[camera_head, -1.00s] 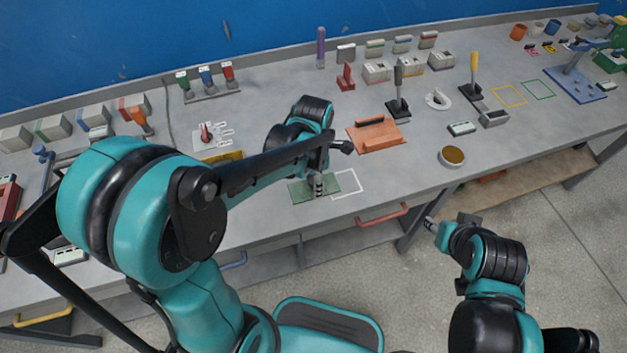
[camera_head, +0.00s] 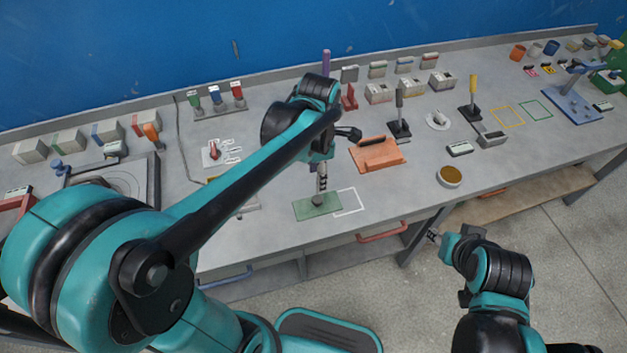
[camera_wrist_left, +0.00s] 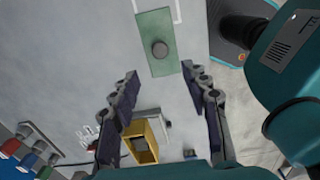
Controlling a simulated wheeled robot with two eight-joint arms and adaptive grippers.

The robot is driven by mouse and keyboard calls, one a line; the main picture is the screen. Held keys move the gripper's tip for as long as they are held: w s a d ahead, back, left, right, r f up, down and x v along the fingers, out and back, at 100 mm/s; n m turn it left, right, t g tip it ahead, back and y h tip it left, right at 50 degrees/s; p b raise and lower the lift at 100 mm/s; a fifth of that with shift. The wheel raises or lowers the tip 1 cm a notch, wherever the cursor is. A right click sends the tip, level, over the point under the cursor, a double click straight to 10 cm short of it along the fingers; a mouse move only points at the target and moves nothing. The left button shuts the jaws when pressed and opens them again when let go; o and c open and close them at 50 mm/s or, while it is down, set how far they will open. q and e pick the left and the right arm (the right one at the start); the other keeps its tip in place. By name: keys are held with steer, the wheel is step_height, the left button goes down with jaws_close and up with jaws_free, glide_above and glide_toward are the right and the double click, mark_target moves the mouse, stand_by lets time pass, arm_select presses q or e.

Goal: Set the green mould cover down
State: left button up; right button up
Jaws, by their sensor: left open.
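The green mould cover (camera_head: 312,207) is a flat green plate lying on the grey bench. Its round grey knob shows in the left wrist view (camera_wrist_left: 160,49). A white outline (camera_head: 351,203) is marked on the bench, mostly to the right of the cover, which seems to overlap its left part. My left gripper (camera_head: 322,180) is above the cover, pointing down. In the left wrist view its two fingers (camera_wrist_left: 163,100) are spread wide with nothing between them, and the knob is clear of them. My right gripper (camera_head: 434,237) is off the bench's front edge; its fingers are too small to read.
An orange plate with a dark handle (camera_head: 378,153) lies behind and right of the cover. A round brown-topped tin (camera_head: 450,177) stands farther right.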

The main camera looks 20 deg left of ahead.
arm_select(q)
steer(key=s+a+r+m+t, duration=0.1)
steer(key=s+a+m+t, duration=0.1)
steer(key=m, duration=1)
steer(key=s+a+r+m+t, duration=0.1)
steer(key=s+m+t, duration=0.4)
steer(key=m, duration=0.7)
steer(key=shift+s+a+m, duration=0.3)
steer(key=shift+s+a, duration=0.35)
steer(key=shift+s, duration=0.35)
steer(key=shift+a, duration=0.1)
